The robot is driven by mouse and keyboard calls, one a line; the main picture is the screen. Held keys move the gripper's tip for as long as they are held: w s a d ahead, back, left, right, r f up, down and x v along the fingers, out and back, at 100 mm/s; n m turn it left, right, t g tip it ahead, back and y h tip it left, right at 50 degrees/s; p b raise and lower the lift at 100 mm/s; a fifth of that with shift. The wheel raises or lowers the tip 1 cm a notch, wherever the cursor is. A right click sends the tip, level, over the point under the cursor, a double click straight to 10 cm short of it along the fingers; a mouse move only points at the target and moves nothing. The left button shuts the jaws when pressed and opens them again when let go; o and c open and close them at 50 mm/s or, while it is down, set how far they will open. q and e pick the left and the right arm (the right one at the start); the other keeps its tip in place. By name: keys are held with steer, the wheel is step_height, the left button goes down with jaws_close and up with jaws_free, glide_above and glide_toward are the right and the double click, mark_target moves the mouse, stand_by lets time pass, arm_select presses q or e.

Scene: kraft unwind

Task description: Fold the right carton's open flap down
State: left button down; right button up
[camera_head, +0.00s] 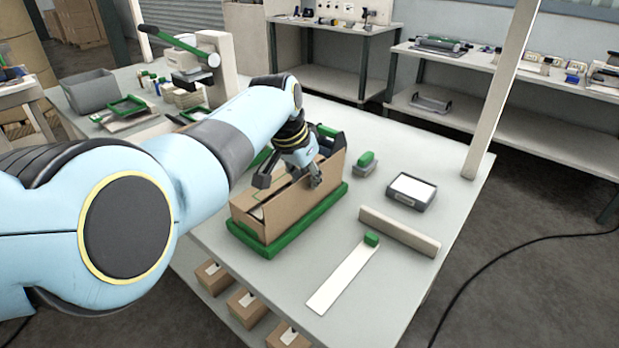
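A brown carton (285,213) sits in a green tray (262,247) on the grey table. Its top left end shows a gap with something pale inside. My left arm reaches over it, and my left gripper (312,178) is at the carton's top, near its middle. The gripper's grey tip overlaps the upper edge of the carton's near side; I cannot tell whether it touches. The spread of its fingers is unclear. The arm and gripper hide part of the carton's top, so the flap's state is not clear. My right gripper is not in view.
Right of the carton lie a small green-topped block (365,163), a grey box with a white top (412,190), a beige bar (399,231) and a white strip (341,280). A pale post (500,95) rises at the table's right edge. A grey bin (92,92) stands behind left.

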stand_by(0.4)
arm_select(q)
steer(key=shift+w+a+f+g+h+b, duration=0.15)
steer(key=shift+w+a+g+h+b, duration=0.2)
steer(key=shift+h+b, duration=0.5)
steer(key=h+b, duration=0.1)
steer(key=b, duration=0.2)
steer(key=n+g+h+b, duration=0.1)
steer(key=b, duration=0.2)
steer(key=a+f+g+h+b, duration=0.1)
steer(key=b, duration=0.2)
steer(key=shift+w+g, duration=0.25)
steer(key=shift+a+r+h+b, duration=0.1)
steer(key=shift+r+h+b, duration=0.3)
steer(key=shift+b, duration=0.6)
steer(key=shift+f+g, duration=0.1)
steer(key=shift+g, duration=0.2)
steer(key=c, duration=1.5)
jaws_free()
